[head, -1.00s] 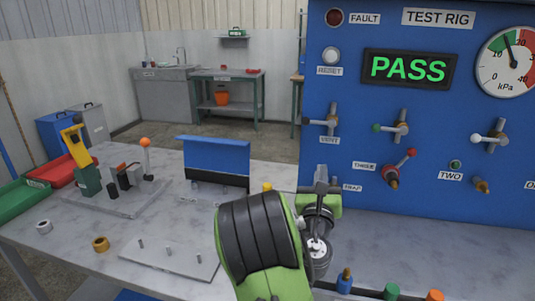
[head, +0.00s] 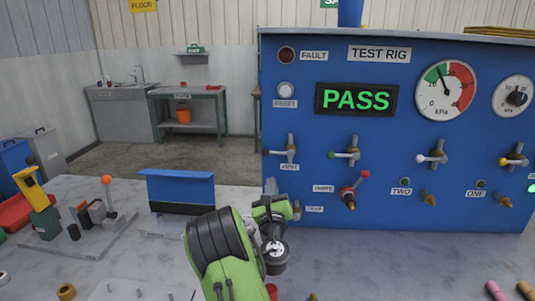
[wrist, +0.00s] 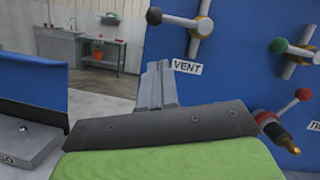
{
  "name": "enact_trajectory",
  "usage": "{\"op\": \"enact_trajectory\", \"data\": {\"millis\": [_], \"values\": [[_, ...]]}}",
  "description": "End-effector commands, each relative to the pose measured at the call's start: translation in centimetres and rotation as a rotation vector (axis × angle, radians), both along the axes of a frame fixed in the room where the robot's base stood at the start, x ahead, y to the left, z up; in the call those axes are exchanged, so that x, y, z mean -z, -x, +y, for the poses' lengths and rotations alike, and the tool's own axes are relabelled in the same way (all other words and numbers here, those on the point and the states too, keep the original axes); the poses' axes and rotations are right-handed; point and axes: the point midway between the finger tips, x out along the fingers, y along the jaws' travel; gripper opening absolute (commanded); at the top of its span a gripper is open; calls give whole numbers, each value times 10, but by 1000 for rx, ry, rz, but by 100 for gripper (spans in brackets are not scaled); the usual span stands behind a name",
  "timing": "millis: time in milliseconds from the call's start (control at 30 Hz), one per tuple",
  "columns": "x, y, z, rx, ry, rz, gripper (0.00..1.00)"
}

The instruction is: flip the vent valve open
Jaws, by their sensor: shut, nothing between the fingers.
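The vent valve (head: 290,151) is on the blue test rig panel, above its VENT label. Its lever lies roughly level across the upright grey pipe, with the dark knob (head: 266,152) to the left. In the wrist view, the valve (wrist: 203,27) is at the top, and its black knob (wrist: 154,16) is at the upper left of the lever. My gripper (head: 271,186) is below and slightly left of the valve, apart from it. In the wrist view, my gripper's grey fingers (wrist: 157,84) are together and empty, left of the VENT label (wrist: 187,66).
Other valves with green (head: 331,155), white (head: 420,157) and yellow knobs are to the right. A red-knobbed fitting (head: 349,194) sits low on the panel near my gripper. A blue-topped block (head: 180,187) and a yellow-and-green fixture (head: 36,200) stand on the bench to the left.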

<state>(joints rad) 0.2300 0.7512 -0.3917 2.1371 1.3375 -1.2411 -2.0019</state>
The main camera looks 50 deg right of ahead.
Motion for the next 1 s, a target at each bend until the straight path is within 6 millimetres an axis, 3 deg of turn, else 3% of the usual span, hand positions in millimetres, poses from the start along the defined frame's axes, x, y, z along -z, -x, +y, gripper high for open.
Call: {"op": "enact_trajectory", "data": {"millis": [33,167,400,1000], "values": [[-10,-5,-6,0,0,0,0],[-15,-18,-19,0,-1,1,0],[-39,-34,-22,0,-1,-2,0],[-40,-39,-23,-1,-7,-8,0]]}}
